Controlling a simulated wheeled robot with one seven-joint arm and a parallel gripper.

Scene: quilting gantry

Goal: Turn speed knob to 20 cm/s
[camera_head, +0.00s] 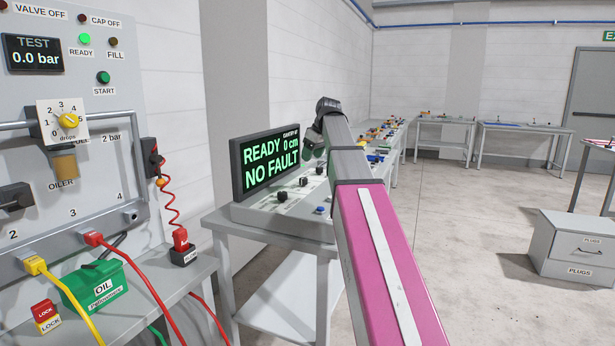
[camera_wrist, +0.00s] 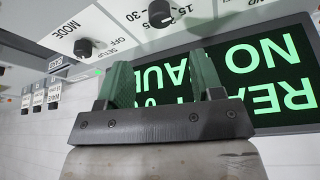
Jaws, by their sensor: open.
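In the wrist view, which shows the console upside down, a black knob (camera_wrist: 160,12) sits at the top edge beside a printed scale with 15 and 30 readable. It is partly cut off, and I cannot read its pointer or name. Another black knob (camera_wrist: 83,47) sits by the labels MODE, OFF and SETUP. My gripper (camera_wrist: 163,72) is open and empty, its green fingers apart, with no contact with a knob visible. In the head view, black knobs (camera_head: 281,197) stand on the console (camera_head: 285,222), and my forearm hides much of the gripper.
A display (camera_head: 270,162) reading READY 0 cm NO FAULT stands behind the knobs, close to my fingers in the wrist view. Labelled switches (camera_wrist: 38,98) sit at the left there.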

